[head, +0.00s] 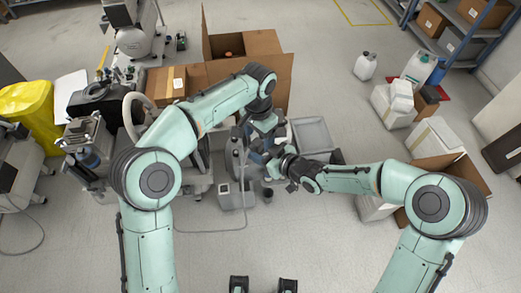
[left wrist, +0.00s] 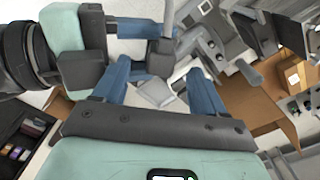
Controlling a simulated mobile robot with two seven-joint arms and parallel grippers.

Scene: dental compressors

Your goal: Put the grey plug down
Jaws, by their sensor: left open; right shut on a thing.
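My right gripper (head: 266,176) reaches in from the right to the middle of the head view, over the compressor equipment. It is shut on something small. I take this to be the grey plug, which seems to show as a dark grey block (left wrist: 161,53) by its blue fingers in the left wrist view; the arms hide it in the head view. My left gripper (head: 262,153) points down close above the right one. In the left wrist view its two blue fingers (left wrist: 160,88) are apart, with the right gripper just beyond them. Nothing is clearly held between them.
A grey compressor unit (head: 236,197) stands below the grippers with a cable on the floor. A grey open bin (head: 312,135) is just right of them. An open cardboard box (head: 272,42) stands behind. Boxes and jugs (head: 415,68) are at right.

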